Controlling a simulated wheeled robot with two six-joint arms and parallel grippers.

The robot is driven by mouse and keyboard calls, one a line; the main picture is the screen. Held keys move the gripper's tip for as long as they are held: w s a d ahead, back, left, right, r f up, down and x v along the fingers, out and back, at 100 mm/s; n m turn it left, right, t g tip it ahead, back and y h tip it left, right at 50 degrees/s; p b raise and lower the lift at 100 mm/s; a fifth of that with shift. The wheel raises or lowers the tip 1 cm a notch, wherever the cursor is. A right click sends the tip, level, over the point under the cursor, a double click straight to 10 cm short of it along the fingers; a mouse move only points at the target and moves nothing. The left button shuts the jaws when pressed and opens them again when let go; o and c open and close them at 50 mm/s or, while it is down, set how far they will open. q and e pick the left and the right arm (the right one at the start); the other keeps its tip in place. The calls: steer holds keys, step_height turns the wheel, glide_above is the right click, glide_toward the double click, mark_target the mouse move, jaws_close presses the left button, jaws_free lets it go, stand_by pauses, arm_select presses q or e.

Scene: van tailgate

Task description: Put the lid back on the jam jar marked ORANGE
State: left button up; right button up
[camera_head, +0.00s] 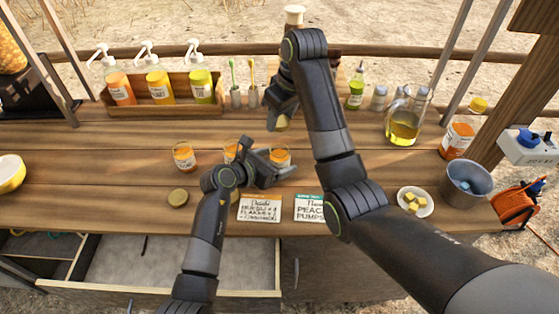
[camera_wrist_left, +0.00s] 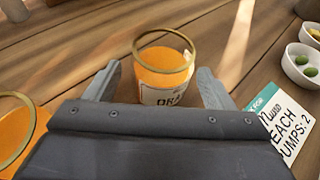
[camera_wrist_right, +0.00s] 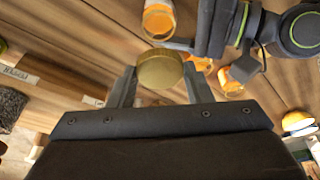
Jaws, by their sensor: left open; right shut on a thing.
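The jam jar marked with letters starting "OR" (camera_wrist_left: 165,70) stands upright and open, orange inside, in the left wrist view. It appears to be the rightmost of three jars in the head view (camera_head: 281,156). My left gripper (camera_head: 274,164) is open, its fingers (camera_wrist_left: 158,88) on either side of this jar; contact cannot be told. My right gripper (camera_head: 279,118) is shut on a round gold lid (camera_wrist_right: 160,69), held above the table behind the jars. The lid shows small in the head view (camera_head: 283,123).
Two other open jars, left (camera_head: 184,157) and middle (camera_head: 231,151), stand beside it. A gold lid (camera_head: 178,197) lies in front of the left jar. Cards (camera_head: 259,209) lie at the front edge. Pump bottles (camera_head: 158,86) and an oil jug (camera_head: 404,125) stand at the back.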

arm_select(q)
steer(key=shift+c, duration=0.5)
steer(key=c, duration=1.4)
steer(key=shift+o, duration=0.2)
arm_select(e)
steer(key=shift+f, duration=2.5)
steer(key=shift+f, duration=0.9)
steer(key=shift+f, duration=0.5)
